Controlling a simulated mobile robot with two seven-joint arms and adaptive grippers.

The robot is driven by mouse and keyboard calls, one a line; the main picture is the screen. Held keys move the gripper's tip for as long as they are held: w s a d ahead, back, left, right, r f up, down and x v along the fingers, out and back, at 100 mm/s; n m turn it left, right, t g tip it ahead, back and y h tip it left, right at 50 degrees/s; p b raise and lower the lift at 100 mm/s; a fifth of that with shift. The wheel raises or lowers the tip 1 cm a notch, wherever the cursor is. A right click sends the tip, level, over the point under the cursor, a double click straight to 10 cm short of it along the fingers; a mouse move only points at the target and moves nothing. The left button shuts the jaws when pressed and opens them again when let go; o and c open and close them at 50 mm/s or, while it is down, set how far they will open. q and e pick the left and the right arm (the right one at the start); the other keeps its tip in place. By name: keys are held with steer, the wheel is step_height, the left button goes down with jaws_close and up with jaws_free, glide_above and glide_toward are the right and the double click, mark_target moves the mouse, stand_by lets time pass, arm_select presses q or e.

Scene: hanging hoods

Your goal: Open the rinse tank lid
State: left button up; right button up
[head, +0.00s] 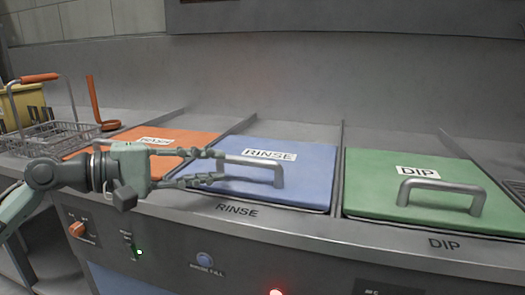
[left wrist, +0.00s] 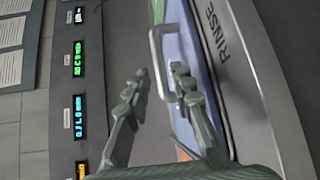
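The rinse tank lid (head: 300,172) is blue, lies closed and flat, and carries a RINSE label and a silver bar handle (head: 278,174). My left gripper (head: 221,166) comes in from the left, its two fingers apart, with the tips at the handle's left end. In the left wrist view my open fingers (left wrist: 160,72) point towards the silver handle (left wrist: 153,55), which shows between and just beyond the tips. I cannot tell whether a finger touches it. A strip of the blue lid (left wrist: 190,45) shows there too. My right gripper is not in view.
An orange lid (head: 180,137) lies to the left, partly behind my gripper; a green DIP lid (head: 385,180) with a handle lies to the right. A wire basket (head: 55,135) stands at far left. A front panel (head: 215,240) with knobs and lights runs below.

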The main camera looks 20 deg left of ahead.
mark_target(267, 179)
arm_select(q)
steer(key=shift+w, duration=0.2)
steer(key=shift+w+d, duration=0.15)
steer(key=shift+d, duration=0.05)
steer(key=p+x, duration=0.2)
steer(key=x, duration=0.7)
steer(key=shift+w+d, duration=0.25)
steer(key=shift+d, duration=0.1)
steer(key=shift+x, duration=0.75)
steer(key=shift+f, duration=0.15)
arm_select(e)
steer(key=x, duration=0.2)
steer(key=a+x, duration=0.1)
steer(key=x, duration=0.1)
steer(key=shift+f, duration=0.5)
arm_select(q)
steer(key=shift+c, duration=0.3)
jaws_close()
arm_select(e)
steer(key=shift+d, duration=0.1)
